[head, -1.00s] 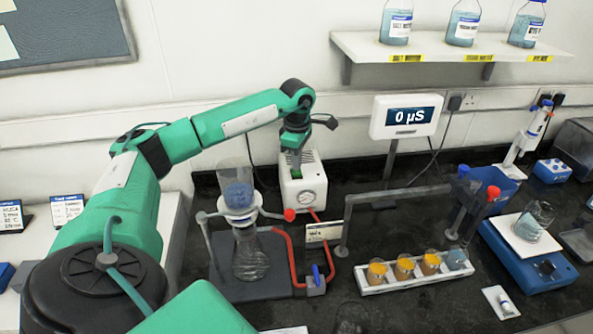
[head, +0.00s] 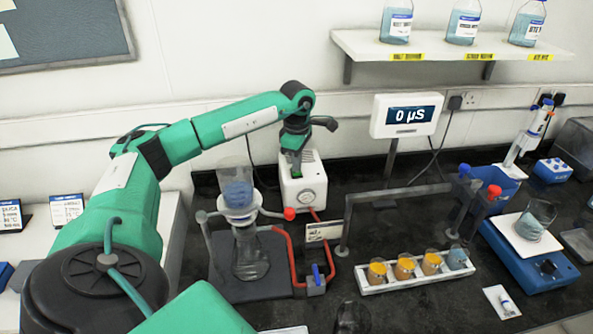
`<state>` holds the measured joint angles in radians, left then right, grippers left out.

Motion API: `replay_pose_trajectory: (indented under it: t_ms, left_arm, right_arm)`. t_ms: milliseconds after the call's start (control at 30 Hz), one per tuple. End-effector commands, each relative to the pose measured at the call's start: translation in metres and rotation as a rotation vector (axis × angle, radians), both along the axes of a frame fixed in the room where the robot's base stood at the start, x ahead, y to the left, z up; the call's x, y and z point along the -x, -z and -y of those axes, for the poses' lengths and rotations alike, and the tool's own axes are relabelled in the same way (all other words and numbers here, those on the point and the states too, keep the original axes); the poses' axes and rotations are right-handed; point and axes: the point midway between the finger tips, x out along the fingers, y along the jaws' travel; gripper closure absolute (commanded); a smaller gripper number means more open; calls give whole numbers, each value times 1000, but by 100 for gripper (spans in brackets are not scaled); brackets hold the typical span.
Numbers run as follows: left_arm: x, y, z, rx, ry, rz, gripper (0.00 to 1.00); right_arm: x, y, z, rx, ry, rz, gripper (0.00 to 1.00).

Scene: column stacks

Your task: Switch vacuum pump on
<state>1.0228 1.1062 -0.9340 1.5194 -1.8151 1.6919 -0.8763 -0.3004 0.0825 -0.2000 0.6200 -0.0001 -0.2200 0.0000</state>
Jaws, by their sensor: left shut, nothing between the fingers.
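The vacuum pump (head: 307,193) is a white box with a round gauge on its front, standing at the back of the dark bench. My left gripper (head: 296,172) is shut and empty, pointing down at the top of the pump near a green patch. I cannot tell whether its fingertips touch the switch. Beside the pump, a clear column (head: 238,190) with blue contents stands over a glass flask (head: 250,254) on a dark base. A red tube runs from there past a blue-handled valve (head: 316,274). My right gripper is not in view.
A meter display (head: 406,115) reading 0 µS stands right of the pump. A white rack (head: 415,277) holds several small vials, with a grey rail (head: 395,191) behind. A blue balance (head: 525,262) carries a beaker. A shelf (head: 450,44) with bottles hangs above.

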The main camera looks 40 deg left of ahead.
Motion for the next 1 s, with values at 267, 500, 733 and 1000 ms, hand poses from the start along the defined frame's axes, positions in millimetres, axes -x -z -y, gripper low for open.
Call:
replay_pose_trajectory:
  t_ms: [267, 500, 733, 1000]
  left_arm:
    - [0, 5, 0, 0, 0, 0, 100]
    - [0, 8, 0, 0, 0, 0, 100]
    - [0, 12, 0, 0, 0, -1, 100]
    - [0, 12, 0, 0, 0, -2, 100]
  right_arm:
    - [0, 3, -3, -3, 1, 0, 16]
    - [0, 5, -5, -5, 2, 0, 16]
    - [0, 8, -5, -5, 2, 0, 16]
    - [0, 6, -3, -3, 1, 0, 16]
